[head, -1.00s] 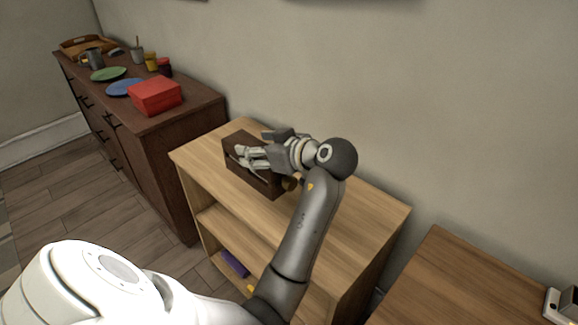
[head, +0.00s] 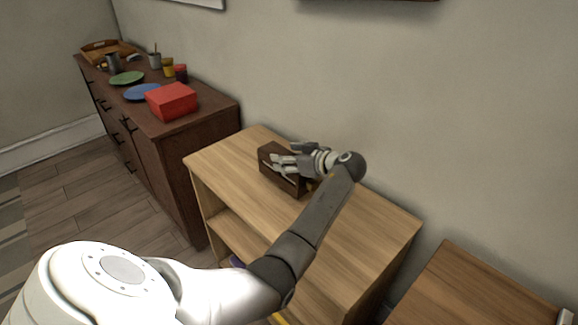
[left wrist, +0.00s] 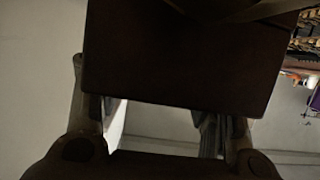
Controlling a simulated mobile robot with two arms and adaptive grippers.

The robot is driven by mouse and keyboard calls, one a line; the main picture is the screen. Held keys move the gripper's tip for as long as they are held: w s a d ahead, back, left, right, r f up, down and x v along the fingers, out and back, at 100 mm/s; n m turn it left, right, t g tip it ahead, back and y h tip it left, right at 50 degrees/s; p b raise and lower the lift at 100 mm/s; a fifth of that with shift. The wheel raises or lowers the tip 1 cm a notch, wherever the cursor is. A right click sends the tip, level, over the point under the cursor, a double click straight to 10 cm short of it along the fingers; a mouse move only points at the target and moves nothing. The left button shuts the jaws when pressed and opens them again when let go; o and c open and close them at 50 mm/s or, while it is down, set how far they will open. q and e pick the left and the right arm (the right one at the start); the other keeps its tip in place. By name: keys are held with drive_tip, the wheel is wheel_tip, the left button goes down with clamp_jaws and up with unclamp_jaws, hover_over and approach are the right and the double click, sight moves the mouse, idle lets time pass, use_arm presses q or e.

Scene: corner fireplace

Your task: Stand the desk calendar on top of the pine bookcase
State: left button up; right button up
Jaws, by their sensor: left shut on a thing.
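The desk calendar (head: 291,184) is a dark brown block at the left part of the pine bookcase (head: 365,230) top in the head view. My left gripper (head: 284,162) is shut on it, with its grey fingers across the block's upper part. The block looks upright and at or just over the wooden top; I cannot tell if it touches. In the left wrist view the dark underlit block (left wrist: 175,65) fills the upper middle between the fingers. My right gripper is not in view.
A dark sideboard (head: 185,140) stands left of the bookcase, with a red box (head: 171,101), a blue plate (head: 142,92), a green plate (head: 127,78) and cups. A brown wooden table (head: 470,295) stands at the right. The wall is close behind. The bookcase top's right part is clear.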

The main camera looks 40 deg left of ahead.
use_arm(q)
drive_tip(key=shift+w+a+f, duration=0.1)
drive_tip(key=shift+w+f, duration=0.05)
wheel_tip(320, 180, down, 3)
drive_tip(key=shift+w+f+p, duration=0.1)
drive_tip(key=shift+p, duration=0.3)
drive_tip(key=o, duration=0.7)
drive_tip(key=shift+f, duration=0.2)
drive_tip(key=o, duration=0.5)
drive_tip(key=shift+c, duration=0.2)
drive_tip(key=shift+r, duration=0.1)
